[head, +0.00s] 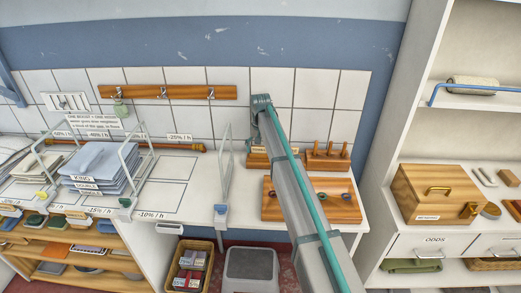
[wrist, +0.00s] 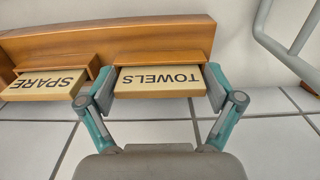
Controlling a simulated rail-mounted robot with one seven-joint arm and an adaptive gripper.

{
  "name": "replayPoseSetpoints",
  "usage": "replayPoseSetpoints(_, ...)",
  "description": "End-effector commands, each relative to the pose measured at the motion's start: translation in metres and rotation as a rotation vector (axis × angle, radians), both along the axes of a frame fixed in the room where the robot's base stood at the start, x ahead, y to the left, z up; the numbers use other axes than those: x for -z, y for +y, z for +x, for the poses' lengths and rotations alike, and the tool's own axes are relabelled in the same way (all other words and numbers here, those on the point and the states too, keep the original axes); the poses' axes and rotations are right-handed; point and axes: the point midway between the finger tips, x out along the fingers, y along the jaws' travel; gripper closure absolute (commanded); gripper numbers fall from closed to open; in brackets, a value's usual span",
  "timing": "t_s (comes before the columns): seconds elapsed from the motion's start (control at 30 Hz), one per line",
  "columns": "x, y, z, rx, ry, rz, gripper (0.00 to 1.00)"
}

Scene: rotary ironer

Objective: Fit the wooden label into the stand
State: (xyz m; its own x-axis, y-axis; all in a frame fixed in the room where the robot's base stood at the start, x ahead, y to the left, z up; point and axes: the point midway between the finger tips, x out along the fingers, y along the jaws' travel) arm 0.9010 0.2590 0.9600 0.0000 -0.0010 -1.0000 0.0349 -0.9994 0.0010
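The wooden label reading TOWELS (wrist: 160,80) shows upside down in the wrist view, at a slot of the wooden stand (wrist: 130,36). Part of the label sticks out towards me; whether it is fully seated cannot be told. My gripper (wrist: 159,88) has one teal finger at each short end of this label, with no clear gap at either side. A second label reading SPARE (wrist: 45,84) sits in the neighbouring slot to the left. In the head view the stand (head: 258,160) is partly behind my arm, which hides most of my gripper.
A wooden block with upright pegs (head: 327,158) stands right of the stand. A wooden board with rings (head: 335,203) lies in front. Wire dividers (head: 224,165) and folded blue cloths (head: 97,165) are to the left. The marked counter between them is clear.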

Motion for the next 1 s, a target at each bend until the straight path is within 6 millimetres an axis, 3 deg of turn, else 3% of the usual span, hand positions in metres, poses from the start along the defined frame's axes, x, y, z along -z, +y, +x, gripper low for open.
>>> replayPoseSetpoints(0.47,-0.006,0.000,0.000,0.000,-0.001,0.000,0.00)
replayPoseSetpoints(0.67,-0.032,0.000,0.001,0.000,-0.003,0.001,0.00)
replayPoseSetpoints(1.0,-0.096,0.000,0.001,0.000,-0.002,0.001,0.00)
